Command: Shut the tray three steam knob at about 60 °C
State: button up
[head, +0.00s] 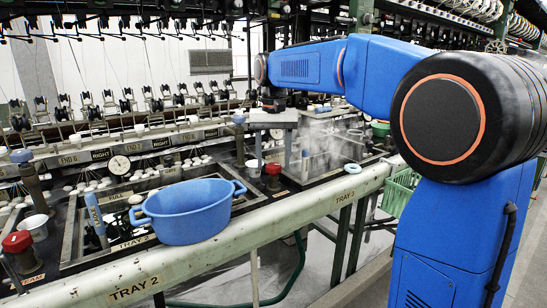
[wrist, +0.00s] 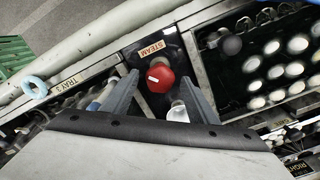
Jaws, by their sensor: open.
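The red steam knob of tray three (wrist: 157,77) sits by a STEAM label (wrist: 151,50) in the wrist view. A white mark on its face points left. My gripper (wrist: 160,86) is open, with one finger on each side of the knob; I cannot tell whether either touches it. In the head view the knob (head: 273,170) stands at the near left corner of tray three (head: 318,174), below my gripper. Pale steam hangs over that tray. I cannot make out a tray three thermometer reading in either view.
A white cup (wrist: 178,112) stands close by the right finger. A blue pot (head: 188,212) rests over tray two at the left. Tray two's red knob (head: 17,241) is farther left. A green basket (head: 400,190) is at the right, and a pale blue ring (wrist: 34,87) lies near the rail.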

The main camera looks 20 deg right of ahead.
aim_at(274, 164)
notch_tip(274, 164, up, 17)
jog(key=shift+r, duration=0.2)
dwell(0.5)
dwell(6.6)
